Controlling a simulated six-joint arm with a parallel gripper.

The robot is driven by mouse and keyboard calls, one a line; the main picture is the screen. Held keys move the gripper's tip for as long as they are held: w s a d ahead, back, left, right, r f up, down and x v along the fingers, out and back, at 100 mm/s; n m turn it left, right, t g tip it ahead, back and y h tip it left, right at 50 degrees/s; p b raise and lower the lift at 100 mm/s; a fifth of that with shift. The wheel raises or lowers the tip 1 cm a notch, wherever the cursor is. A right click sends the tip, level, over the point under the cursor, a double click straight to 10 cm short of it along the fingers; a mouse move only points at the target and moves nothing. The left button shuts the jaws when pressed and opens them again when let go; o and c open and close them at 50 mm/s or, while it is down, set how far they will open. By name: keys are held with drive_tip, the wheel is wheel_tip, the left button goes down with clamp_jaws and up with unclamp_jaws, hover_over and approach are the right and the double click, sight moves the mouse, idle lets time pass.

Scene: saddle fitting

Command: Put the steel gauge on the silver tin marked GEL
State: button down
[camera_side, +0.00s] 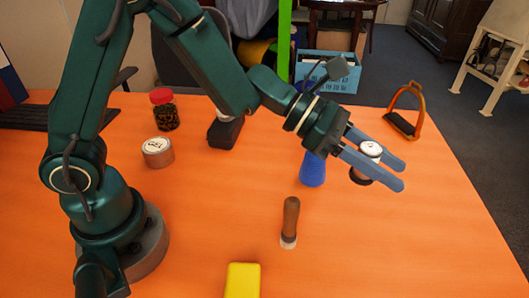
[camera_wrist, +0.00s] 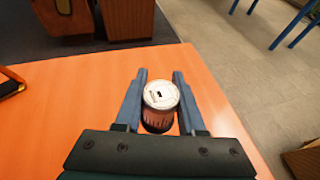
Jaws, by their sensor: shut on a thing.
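The steel gauge (camera_side: 370,149), a short shiny cylinder with a white round face, is between the fingers of my gripper (camera_side: 377,168), which is shut on it at the right of the table. In the wrist view the gauge (camera_wrist: 161,95) is upright between both fingertips (camera_wrist: 160,97), its face up with a small dark mark. Its lower part shows below the fingers in the side view; whether it touches the table I cannot tell. A silver tin (camera_side: 157,154) with dark marks on its pale lid stands at the left, well apart from my gripper. Its lettering is too small to read.
A blue cone-like thing (camera_side: 312,170) stands just left of my gripper. A wooden-handled tool (camera_side: 290,222) and a yellow block (camera_side: 242,280) are in front. A red-lidded jar (camera_side: 164,110) and a dark block (camera_side: 225,132) stand behind. A stirrup (camera_side: 406,110) is at the back right.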

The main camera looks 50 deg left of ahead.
wheel_tip(320, 180, up, 7)
drive_tip(key=s+a+f+m+g, duration=0.2)
drive_tip(key=s+m+g, duration=0.1)
drive_tip(key=g, duration=0.1)
drive_tip(key=s+a+f+m+g, duration=0.2)
drive_tip(key=s+m+g, duration=0.2)
drive_tip(key=s+a+f+m+g, duration=0.2)
drive_tip(key=s+a+m+g, duration=0.1)
drive_tip(key=s+m+g, duration=0.1)
drive_tip(key=shift+a+f+g, duration=0.1)
drive_tip(key=shift+f+g, duration=0.2)
drive_tip(key=shift+g, duration=0.2)
drive_tip(key=s+a+f+m+g+y, duration=0.1)
drive_tip(key=s+a+m+g+y, duration=0.1)
drive_tip(key=s+a+m+y, duration=0.5)
drive_tip(key=s+a+f+m+g+y, duration=0.1)
drive_tip(key=s+a+m+y, duration=0.35)
drive_tip(key=a, duration=0.45)
drive_tip(key=s+a+f+m+g+y, duration=0.1)
drive_tip(key=s+a+m+g+y, duration=0.1)
drive_tip(key=s+a+m+y, duration=0.55)
drive_tip(key=s+a+r+m+t+y, duration=0.3)
drive_tip(key=s+a+r+y, duration=0.15)
drive_tip(key=a+r, duration=0.7)
drive_tip(key=h, duration=0.1)
hover_over(146, 143)
wheel_tip(146, 143, down, 14)
drive_tip(key=shift+f, duration=1.95)
drive_tip(key=shift+f, duration=0.1)
